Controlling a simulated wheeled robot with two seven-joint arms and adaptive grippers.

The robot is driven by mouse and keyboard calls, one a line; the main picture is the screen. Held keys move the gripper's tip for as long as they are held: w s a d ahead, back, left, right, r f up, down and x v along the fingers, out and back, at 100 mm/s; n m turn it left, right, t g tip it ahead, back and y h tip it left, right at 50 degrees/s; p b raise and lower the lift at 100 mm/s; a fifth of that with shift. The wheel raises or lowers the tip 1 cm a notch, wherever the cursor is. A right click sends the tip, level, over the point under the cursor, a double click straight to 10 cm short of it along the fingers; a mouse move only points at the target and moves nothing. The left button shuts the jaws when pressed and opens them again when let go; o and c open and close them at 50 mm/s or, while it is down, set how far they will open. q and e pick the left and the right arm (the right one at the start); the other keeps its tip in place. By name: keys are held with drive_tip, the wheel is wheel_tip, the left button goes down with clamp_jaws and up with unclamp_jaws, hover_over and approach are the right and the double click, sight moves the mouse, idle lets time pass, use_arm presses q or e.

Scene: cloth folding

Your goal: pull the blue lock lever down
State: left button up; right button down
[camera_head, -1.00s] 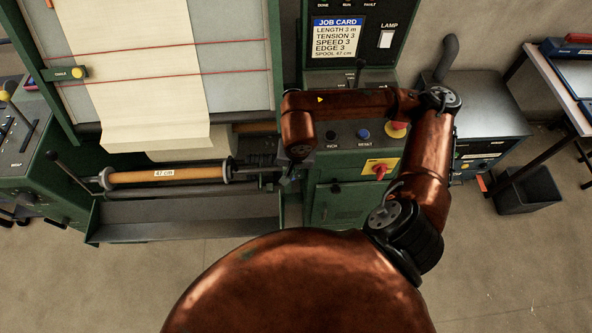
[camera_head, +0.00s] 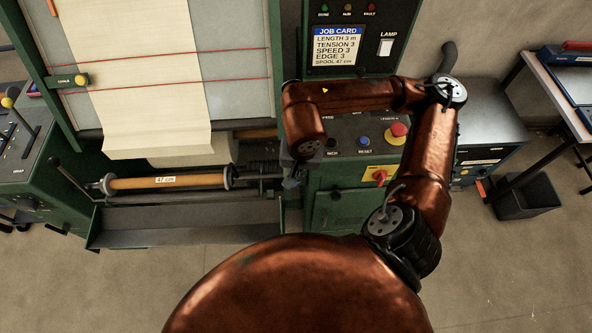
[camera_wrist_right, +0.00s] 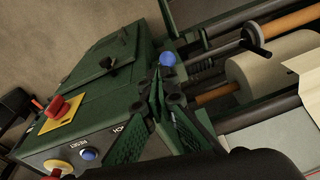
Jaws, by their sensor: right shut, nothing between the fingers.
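The blue lock lever's round blue knob (camera_wrist_right: 167,59) shows in the right wrist view, at the end of the roller assembly beside the green cabinet. Its shaft is mostly hidden behind my fingers. My right gripper (camera_wrist_right: 168,92) is shut and empty. Its fingertips are close to the knob, just below it in the picture; whether they touch it I cannot tell. In the head view my right wrist hides the lever and most of the gripper, above the right end of the spool (camera_head: 195,179). My left gripper is in neither current view.
The green cabinet (camera_wrist_right: 92,97) has a red switch on a yellow plate (camera_wrist_right: 60,111) and a blue reset button (camera_wrist_right: 88,154). The head view shows a red stop button (camera_head: 399,130) near my forearm. Cream cloth (camera_head: 150,80) hangs at left. Open floor lies in front.

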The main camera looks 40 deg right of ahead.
drive_tip(key=shift+s+a+r, duration=0.3)
drive_tip(key=shift+s+r, duration=0.2)
drive_tip(key=shift+r, duration=0.15)
drive_tip(key=shift+s+a+r, duration=0.25)
drive_tip(key=shift+s+r, duration=0.25)
drive_tip(key=shift+r, duration=0.1)
